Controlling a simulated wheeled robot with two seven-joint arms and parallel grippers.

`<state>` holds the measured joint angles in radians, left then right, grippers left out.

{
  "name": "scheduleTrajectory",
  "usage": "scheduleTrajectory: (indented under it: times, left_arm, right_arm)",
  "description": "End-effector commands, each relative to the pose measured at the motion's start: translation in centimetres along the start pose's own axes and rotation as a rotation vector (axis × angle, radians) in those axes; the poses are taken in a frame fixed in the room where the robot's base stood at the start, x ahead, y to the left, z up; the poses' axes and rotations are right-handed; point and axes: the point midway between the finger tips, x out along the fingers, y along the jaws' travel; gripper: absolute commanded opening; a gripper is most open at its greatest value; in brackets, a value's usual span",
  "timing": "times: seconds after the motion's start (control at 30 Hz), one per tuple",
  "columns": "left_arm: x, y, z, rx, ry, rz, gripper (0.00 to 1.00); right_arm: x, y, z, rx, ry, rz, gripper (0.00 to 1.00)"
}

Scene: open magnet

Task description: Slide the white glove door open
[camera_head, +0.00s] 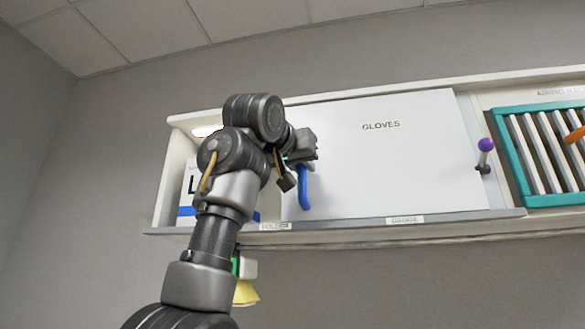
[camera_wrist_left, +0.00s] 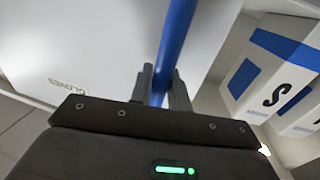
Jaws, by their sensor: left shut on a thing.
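The white glove door (camera_head: 400,160) with the label "GLOVES" covers most of the wall cabinet in the head view. A gap at its left shows the inside of the cabinet. The door's blue handle (camera_head: 305,188) stands near its left edge. My left gripper (camera_head: 303,160) is at the upper part of this handle. In the left wrist view, the fingers (camera_wrist_left: 160,88) are shut around the blue handle (camera_wrist_left: 176,40), with the white door (camera_wrist_left: 90,40) behind. My right gripper is not in view.
Glove boxes (camera_wrist_left: 275,80) stand in the open left part, beside the door's edge. A purple-knobbed lever (camera_head: 486,150) is right of the door. A teal rack (camera_head: 515,160) with white slats is further right. A grey rail (camera_head: 350,222) runs under the door.

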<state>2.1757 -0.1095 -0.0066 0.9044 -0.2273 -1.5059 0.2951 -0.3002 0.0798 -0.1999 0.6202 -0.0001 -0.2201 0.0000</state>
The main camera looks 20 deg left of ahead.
Motion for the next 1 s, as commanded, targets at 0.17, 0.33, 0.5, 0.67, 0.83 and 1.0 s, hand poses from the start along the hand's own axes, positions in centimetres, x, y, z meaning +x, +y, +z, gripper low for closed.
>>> scheduleTrajectory:
  times: [0.17, 0.33, 0.5, 0.67, 0.83, 1.0]
  left_arm:
    - [-0.10, 0.22, -0.14, 0.001, 0.004, -0.006, 0.00]
    - [-0.11, 0.24, -0.17, 0.000, 0.005, -0.006, 0.00]
    - [-0.11, 0.24, -0.20, 0.000, 0.006, -0.005, 0.23]
    - [-0.09, 0.21, -0.15, 0.000, 0.004, -0.005, 0.37]
    - [-0.07, 0.17, -0.10, 0.000, 0.003, -0.006, 0.37]
    - [-1.04, 0.20, 0.12, 0.000, 0.005, -0.006, 0.37]
  right_arm:
    - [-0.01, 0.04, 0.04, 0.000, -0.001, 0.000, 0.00]
    - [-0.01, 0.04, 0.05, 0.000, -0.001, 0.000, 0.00]
    - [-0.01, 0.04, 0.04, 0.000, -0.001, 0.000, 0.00]
    - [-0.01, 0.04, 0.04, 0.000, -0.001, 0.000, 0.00]
    - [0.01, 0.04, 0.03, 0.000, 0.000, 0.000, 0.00]
    - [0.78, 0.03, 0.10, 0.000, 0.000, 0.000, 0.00]
